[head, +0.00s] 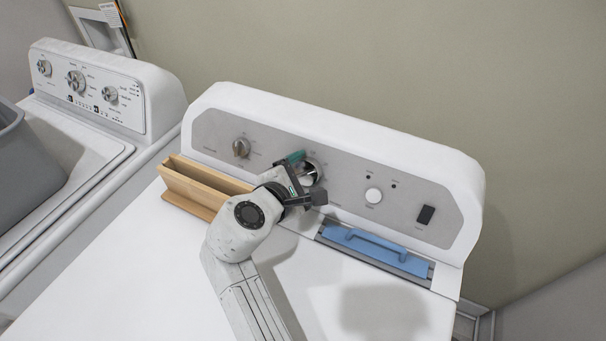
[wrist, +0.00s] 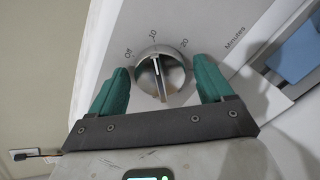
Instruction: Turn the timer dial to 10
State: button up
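The timer dial (wrist: 161,78) is a round silver knob with a raised grip, on the grey control panel. In the wrist view the labels Off, 10, 20 and Minutes show around it. The white line on its grip points up, at or very near 10. My gripper (wrist: 159,68) has green fingers standing on either side of the dial, with a visible gap at each side. It is open, and no contact with the dial shows. In the head view my gripper (head: 299,168) is at the middle of the panel and partly hides the dial.
Another knob (head: 241,147) is left on the panel, with a white round button (head: 373,195) and black switch (head: 425,214) to the right. A wooden box (head: 203,183) and a blue-handled item (head: 372,246) sit along the panel's base. The front top is clear.

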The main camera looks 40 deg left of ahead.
jog(key=shift+o, duration=0.6)
jog(key=shift+s, duration=0.1)
jog(key=shift+s+r, duration=0.15)
jog(key=shift+s, duration=0.1)
jog(key=v, duration=1)
jog(key=shift+b, duration=0.35)
